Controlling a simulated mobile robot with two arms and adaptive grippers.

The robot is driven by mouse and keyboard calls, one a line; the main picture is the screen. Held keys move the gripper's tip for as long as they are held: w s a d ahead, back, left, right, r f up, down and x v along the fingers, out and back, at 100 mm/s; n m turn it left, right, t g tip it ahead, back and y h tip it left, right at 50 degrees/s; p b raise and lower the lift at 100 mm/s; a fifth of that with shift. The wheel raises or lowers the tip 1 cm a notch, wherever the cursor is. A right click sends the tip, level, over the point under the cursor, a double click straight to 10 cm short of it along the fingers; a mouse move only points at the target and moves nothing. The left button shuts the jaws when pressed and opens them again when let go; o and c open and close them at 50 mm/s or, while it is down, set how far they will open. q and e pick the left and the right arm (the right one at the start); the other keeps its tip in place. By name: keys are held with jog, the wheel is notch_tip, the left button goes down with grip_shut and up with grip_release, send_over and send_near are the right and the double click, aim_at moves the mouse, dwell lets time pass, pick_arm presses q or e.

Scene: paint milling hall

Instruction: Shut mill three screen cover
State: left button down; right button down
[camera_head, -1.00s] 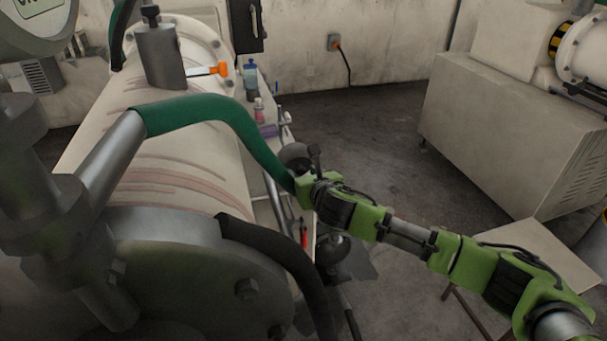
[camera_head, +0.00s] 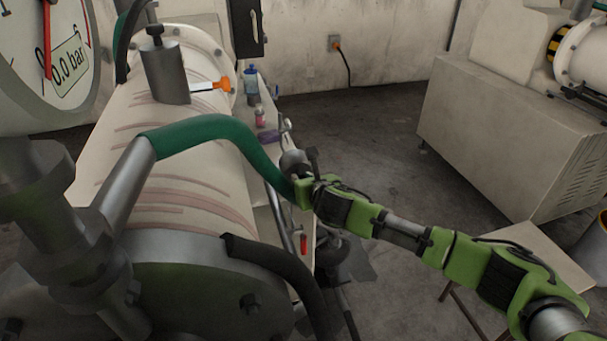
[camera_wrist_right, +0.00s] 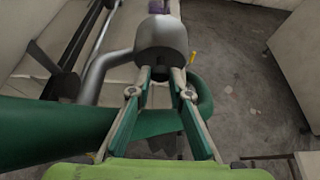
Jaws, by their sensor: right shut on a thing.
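A pale cylindrical mill body (camera_head: 165,150) with reddish streaks lies at the left in the head view. My right gripper (camera_head: 300,183) reaches in from the right, beside the mill's right side. In the right wrist view its two fingers (camera_wrist_right: 160,78) are closed on a grey rounded knob (camera_wrist_right: 162,38), at the end of a bent grey pipe. The knob also shows in the head view (camera_head: 293,161), just beyond the gripper. A thick green hose (camera_head: 215,130) passes close to the gripper. I cannot make out the screen cover for certain. My left gripper is out of view.
A pressure gauge (camera_head: 45,50) reading near 0.0 bar fills the upper left. A narrow shelf with bottles (camera_head: 251,85) runs beyond the mill. A black hose (camera_head: 285,268) curves in front. A large beige cabinet (camera_head: 510,125) stands right; the grey floor (camera_head: 370,130) between is open.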

aim_at(297, 158)
jog(key=shift+w+a+r+g+p, duration=0.1)
jog(key=shift+w+r+g+p, duration=0.3)
jog(key=shift+p, duration=1.05)
jog(key=shift+w+r+g+p, duration=0.2)
jog(key=shift+r+g+p, duration=0.4)
jog(key=shift+p, duration=0.8)
jog(key=shift+w+a+r+g+p, duration=0.1)
jog(key=shift+w+r+g+p, duration=0.4)
jog(key=shift+p, duration=0.95)
jog(key=shift+w+r+g+h+p, duration=0.15)
jog(key=shift+r+g+h+p, duration=0.15)
jog(key=shift+p, duration=0.2)
jog(key=shift+w+a+r, duration=0.1)
jog(key=shift+w+a, duration=0.05)
jog(key=shift+w, duration=0.05)
jog(key=shift+w+r+g+b, duration=0.1)
jog(key=shift+w+g+b, duration=0.35)
jog(key=shift+g+b, duration=0.45)
jog(key=shift+w+a+r+g+h+b, duration=0.1)
jog(key=shift+w+r+g+h+b, duration=0.2)
jog(key=shift+b, duration=0.75)
jog(key=shift+w+r+b, duration=0.15)
jog(key=shift+r+b, duration=0.05)
jog(key=shift+b, duration=0.3)
jog(key=c, duration=1.9)
grip_release()
jog(key=shift+w, duration=0.1)
